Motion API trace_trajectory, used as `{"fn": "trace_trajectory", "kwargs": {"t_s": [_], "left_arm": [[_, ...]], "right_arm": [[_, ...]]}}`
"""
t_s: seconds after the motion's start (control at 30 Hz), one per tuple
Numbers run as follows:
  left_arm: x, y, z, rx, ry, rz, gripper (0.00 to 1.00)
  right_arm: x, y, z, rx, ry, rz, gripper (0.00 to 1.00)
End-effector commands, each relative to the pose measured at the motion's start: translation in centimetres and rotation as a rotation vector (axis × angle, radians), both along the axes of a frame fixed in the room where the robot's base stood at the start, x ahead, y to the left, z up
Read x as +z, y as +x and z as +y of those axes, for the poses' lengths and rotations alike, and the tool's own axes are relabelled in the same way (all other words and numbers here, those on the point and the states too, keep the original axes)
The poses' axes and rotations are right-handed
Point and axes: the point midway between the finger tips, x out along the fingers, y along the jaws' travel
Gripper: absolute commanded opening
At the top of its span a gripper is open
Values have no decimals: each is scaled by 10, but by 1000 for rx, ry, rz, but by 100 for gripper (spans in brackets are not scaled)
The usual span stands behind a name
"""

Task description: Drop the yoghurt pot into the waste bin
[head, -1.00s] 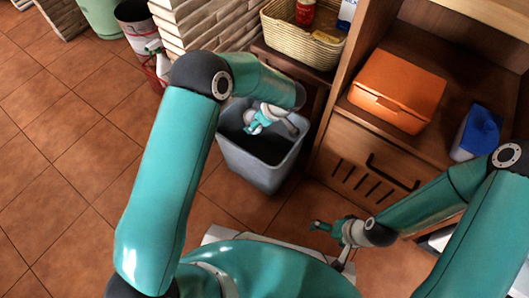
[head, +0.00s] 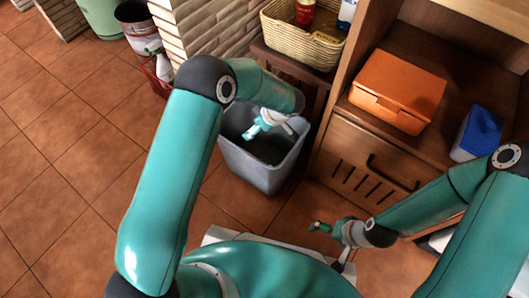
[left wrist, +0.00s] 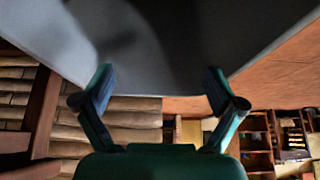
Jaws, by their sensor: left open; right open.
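The grey waste bin (head: 262,172) stands on the tiled floor beside the wooden cabinet. My left gripper (head: 256,130) is open over the bin's mouth, and nothing shows between its fingers. In the left wrist view its two fingers (left wrist: 160,85) are spread apart before a smooth grey surface, which looks like the bin's wall. The yoghurt pot is not visible in either view now; part of the bin's inside is dark or hidden by my arm. My right gripper (head: 328,228) is open and empty, low in front of the cabinet drawer.
A wicker basket (head: 283,44) with a red can stands behind the bin. An orange box (head: 398,88) and a blue-lidded container (head: 482,130) are on the cabinet. A spray bottle (head: 161,66) and a dark pail (head: 136,20) stand at the back left. The left floor is clear.

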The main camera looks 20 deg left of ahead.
Motion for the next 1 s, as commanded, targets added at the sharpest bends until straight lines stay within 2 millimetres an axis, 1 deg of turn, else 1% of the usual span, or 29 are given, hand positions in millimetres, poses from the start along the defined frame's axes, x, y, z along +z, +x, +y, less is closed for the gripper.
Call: {"fn": "trace_trajectory", "kwargs": {"t_s": [0.17,0.27,0.37,0.6,0.7,0.83,1.0], "left_arm": [[4,-1,-2,-1,0,0,95],[13,-2,-7,-1,-1,-2,95],[27,-5,-15,-2,0,-4,95],[69,-15,-38,-2,0,-4,95],[83,-19,-46,-1,-1,-2,95],[96,-22,-53,0,0,-1,95],[103,-24,-56,0,0,0,95]], "right_arm": [[1,0,0,0,0,0,100],[1,0,0,0,0,0,100],[1,0,0,0,0,0,100],[0,0,0,0,0,0,100],[0,0,0,0,0,0,100],[0,0,0,0,0,0,100],[0,0,0,0,0,0,100]]}}
